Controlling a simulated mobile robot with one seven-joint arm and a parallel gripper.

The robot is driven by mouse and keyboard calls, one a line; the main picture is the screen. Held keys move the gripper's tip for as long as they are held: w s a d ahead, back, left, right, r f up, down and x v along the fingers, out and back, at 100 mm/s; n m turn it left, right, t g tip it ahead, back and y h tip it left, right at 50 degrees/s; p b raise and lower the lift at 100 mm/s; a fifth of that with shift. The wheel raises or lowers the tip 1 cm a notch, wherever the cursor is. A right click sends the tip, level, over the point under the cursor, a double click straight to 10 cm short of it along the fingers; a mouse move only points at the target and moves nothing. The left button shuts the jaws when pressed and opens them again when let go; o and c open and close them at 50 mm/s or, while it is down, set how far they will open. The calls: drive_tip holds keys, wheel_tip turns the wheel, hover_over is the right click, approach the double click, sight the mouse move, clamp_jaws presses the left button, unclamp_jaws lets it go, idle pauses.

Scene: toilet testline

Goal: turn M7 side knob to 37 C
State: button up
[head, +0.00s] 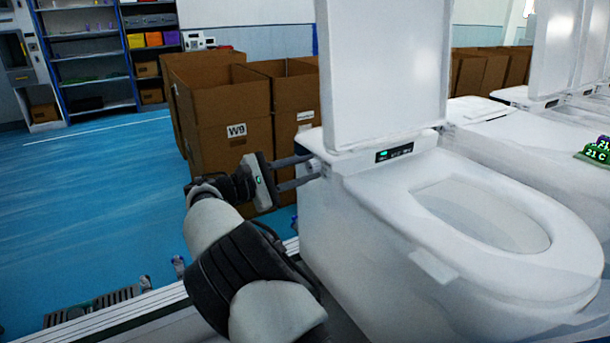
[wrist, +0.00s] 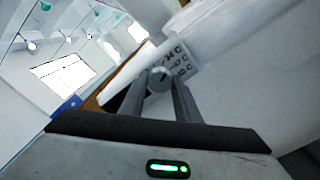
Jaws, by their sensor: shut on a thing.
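A white toilet (head: 440,215) with its lid raised stands in the head view. Its side knob (head: 314,165) sits on the left side of the seat unit, near the hinge. In the wrist view the knob (wrist: 158,80) is a round grey piece with a dark mark. My gripper (head: 308,168) reaches it from the left, its two fingers on either side of the knob and shut on it. It also shows in the wrist view (wrist: 158,98). A label plate with temperature marks (wrist: 180,60) is beside the knob; its numbers are too blurred to read. A small dark display (head: 394,152) with a green light is on the toilet.
Cardboard boxes (head: 222,115), one marked W9, stand behind my gripper. Shelves (head: 90,60) are at the back left.

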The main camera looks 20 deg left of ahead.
drive_tip(key=m+b, duration=0.2)
drive_tip(key=m, duration=0.2)
drive_tip(key=shift+m, duration=0.4)
idle(0.4)
drive_tip(key=o, duration=1)
drive_tip(key=shift+o, duration=0.2)
drive_tip(key=shift+a, duration=0.1)
drive_tip(key=p+v, duration=0.3)
drive_tip(key=v, duration=1.4)
drive_tip(key=shift+s, duration=0.25)
